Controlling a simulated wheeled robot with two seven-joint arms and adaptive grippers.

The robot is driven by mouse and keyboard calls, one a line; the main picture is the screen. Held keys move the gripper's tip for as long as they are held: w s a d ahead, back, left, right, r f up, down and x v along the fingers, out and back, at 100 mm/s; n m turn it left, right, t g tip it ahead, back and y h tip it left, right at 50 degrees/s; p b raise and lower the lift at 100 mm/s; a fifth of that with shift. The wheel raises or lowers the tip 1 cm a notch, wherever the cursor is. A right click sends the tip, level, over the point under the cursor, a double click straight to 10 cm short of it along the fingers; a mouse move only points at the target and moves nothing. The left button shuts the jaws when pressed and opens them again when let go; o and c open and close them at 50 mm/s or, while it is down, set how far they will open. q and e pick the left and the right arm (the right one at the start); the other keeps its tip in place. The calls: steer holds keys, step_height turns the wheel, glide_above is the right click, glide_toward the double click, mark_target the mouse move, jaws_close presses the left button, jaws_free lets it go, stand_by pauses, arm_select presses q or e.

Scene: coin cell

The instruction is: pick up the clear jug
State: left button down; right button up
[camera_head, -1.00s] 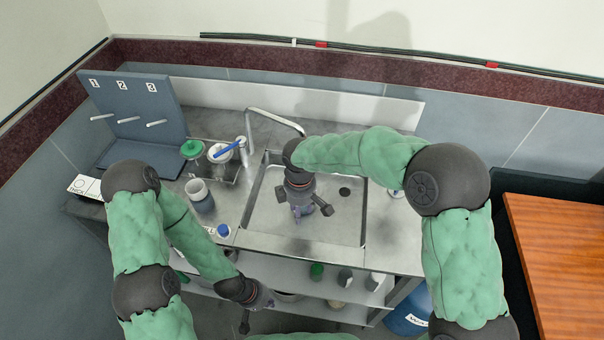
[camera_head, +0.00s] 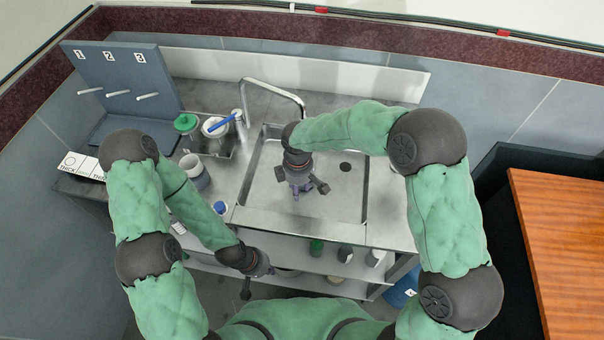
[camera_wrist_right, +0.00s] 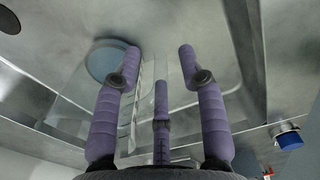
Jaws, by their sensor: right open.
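A see-through shape with a pale bluish round part and white marks down its side, apparently the clear jug (camera_wrist_right: 105,62), shows in the right wrist view, partly behind the left-hand finger. Its outline is faint, and I cannot make it out in the head view. My right gripper (camera_head: 308,191) is over the sink, pointing down. In the right wrist view its purple fingers (camera_wrist_right: 162,65) are spread, with the see-through shape to the left and between them. I cannot tell whether they touch it. My left gripper (camera_head: 262,280) hangs low before the counter's front; its fingers are unclear.
The sink (camera_head: 262,200) has a tap (camera_head: 272,87) behind it. A grey cup (camera_head: 197,178), a blue-capped container (camera_head: 220,208) and a green-lidded jar (camera_head: 186,122) stand left of it. A numbered peg board (camera_head: 125,75) is back left. A wooden table (camera_head: 560,230) stands right.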

step_height(320, 180, down, 4)
steer(key=shift+a+r+b, duration=0.1)
steer(key=shift+r+b, duration=0.05)
steer(key=shift+b, duration=0.35)
jaws_close()
steer(key=shift+r, duration=0.1)
steer(key=shift+w+r, duration=0.1)
steer(key=shift+r+p, duration=0.5)
steer(key=shift+r, duration=0.85)
steer(key=s+r+p, duration=0.1)
steer(key=s+r, duration=0.1)
steer(key=s, duration=0.1)
steer(key=s+r+p, duration=0.1)
steer(key=s+r, duration=0.2)
steer(key=s+a+r+p, duration=0.1)
steer(key=s+r, duration=0.2)
steer(key=s, duration=0.1)
steer(key=shift+s+r, duration=0.1)
steer(key=shift+r, duration=0.15)
steer(key=shift+s+a+r+p, duration=0.1)
steer(key=shift+s+r+p, duration=0.2)
steer(key=shift+s, duration=0.5)
steer(key=shift+s+a+r+p, duration=0.1)
steer(key=shift+s+r, duration=0.25)
steer(key=shift+s, duration=0.4)
steer(key=shift+a+r, duration=0.1)
